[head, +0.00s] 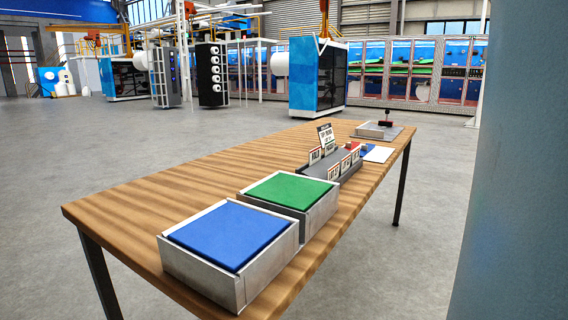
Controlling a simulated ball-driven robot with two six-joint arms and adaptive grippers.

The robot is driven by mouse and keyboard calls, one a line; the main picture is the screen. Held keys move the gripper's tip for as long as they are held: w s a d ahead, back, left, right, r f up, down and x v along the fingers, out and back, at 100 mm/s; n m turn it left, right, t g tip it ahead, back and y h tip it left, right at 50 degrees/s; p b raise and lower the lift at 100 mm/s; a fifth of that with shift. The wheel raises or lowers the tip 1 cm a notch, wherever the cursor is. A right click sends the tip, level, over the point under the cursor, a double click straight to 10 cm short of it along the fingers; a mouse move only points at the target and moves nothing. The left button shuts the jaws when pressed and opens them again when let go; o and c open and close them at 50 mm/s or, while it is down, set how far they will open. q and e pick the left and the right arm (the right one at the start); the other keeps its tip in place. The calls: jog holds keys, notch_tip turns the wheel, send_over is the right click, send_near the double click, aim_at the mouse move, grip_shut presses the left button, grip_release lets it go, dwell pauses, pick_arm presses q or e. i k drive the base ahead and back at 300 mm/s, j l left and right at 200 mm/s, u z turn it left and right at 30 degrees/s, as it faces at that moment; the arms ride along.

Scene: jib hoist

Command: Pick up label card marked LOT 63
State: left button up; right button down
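Several small label cards with red edges stand in a dark grey card rack (318,181) on the wooden table. A row of cards (345,165) faces the front right side, and another card (315,155) stands at the rack's left end. Their print is too small to read surely, so I cannot tell which one is marked LOT 63. A taller white sign (325,136) with black print stands behind the rack. Neither of my grippers is in view.
The wooden table (140,205) holds a blue-topped box (228,235) and a green-topped box (290,190) in front. A grey column (515,200) blocks the right. Floor left is clear.

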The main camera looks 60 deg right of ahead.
aim_at(346, 164)
jog(key=z, duration=2.2)
jog(key=i+l+u, duration=0.1)
jog(key=u, duration=0.35)
jog(key=i+l+u, duration=0.1)
jog(key=u, duration=0.4)
jog(key=l+u, duration=0.25)
jog(key=u, duration=0.2)
